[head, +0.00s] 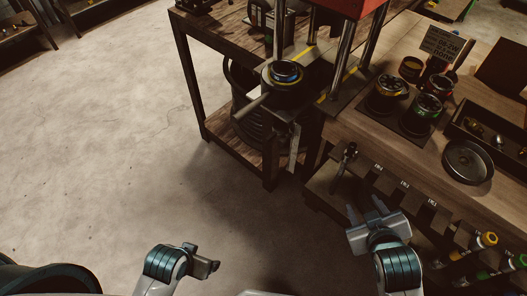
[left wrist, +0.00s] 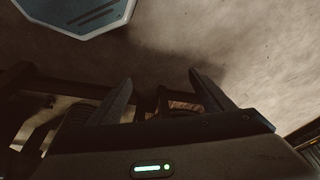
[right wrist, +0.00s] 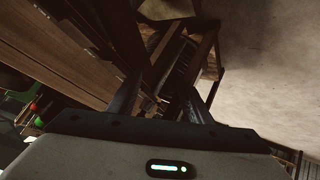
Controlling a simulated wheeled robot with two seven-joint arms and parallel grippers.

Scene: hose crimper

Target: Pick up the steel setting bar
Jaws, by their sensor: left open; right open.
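A slim metal tool with a rounded head (head: 344,160) stands at a slot in the bench's front rack in the head view; it may be the steel setting bar, but I cannot tell for sure. Another pale bar (head: 252,105) sticks out left from the crimper's ring. My right gripper (head: 365,208) is open and empty, below and right of the rack tool and apart from it. Its fingers also show spread in the right wrist view (right wrist: 163,98). My left gripper (head: 204,257) is low over the floor; its fingers are spread and empty in the left wrist view (left wrist: 162,85).
The crimper's blue-topped ring (head: 286,72) sits between steel posts. The wooden bench (head: 405,140) holds dies, a round dish (head: 467,161) and a sign (head: 444,46). Labelled slots and coloured-handled tools (head: 487,240) line its front. The floor at left is clear.

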